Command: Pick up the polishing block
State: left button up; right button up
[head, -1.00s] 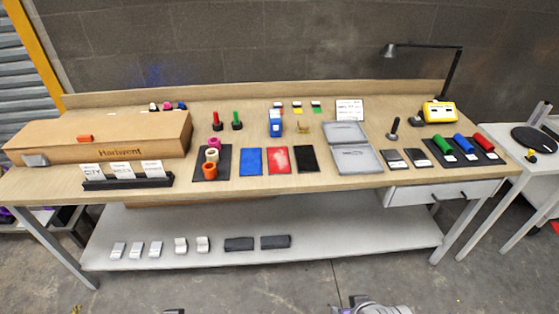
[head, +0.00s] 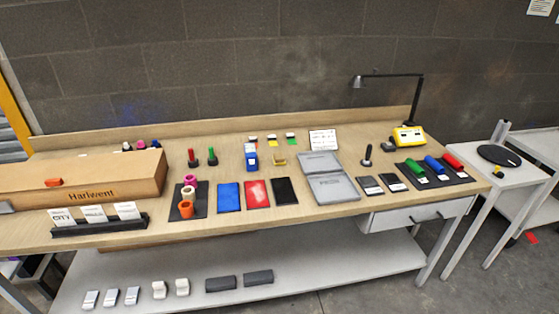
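I cannot tell for sure which thing is the polishing block. Two dark grey blocks, one on the left (head: 220,284) and one on the right (head: 258,277), lie on the lower shelf under the workbench (head: 380,205). Two white blocks (head: 160,290) and several pale grey pieces (head: 112,297) lie to their left on the same shelf. On the bench top, a blue pad (head: 229,197), a red pad (head: 257,194) and a black pad (head: 285,190) lie in a row. Neither of my grippers is in view.
A large cardboard box (head: 120,180) and a card rack (head: 100,227) fill the bench's left end. A grey case (head: 335,187), a lamp (head: 417,98) and coloured rolls (head: 433,164) stand to the right. A drawer (head: 415,215) hangs below. A white side table (head: 510,177) stands at right.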

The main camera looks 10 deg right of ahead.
aim_at(278, 159)
jog(key=i+z, duration=0.4)
jog(key=i, duration=1.55)
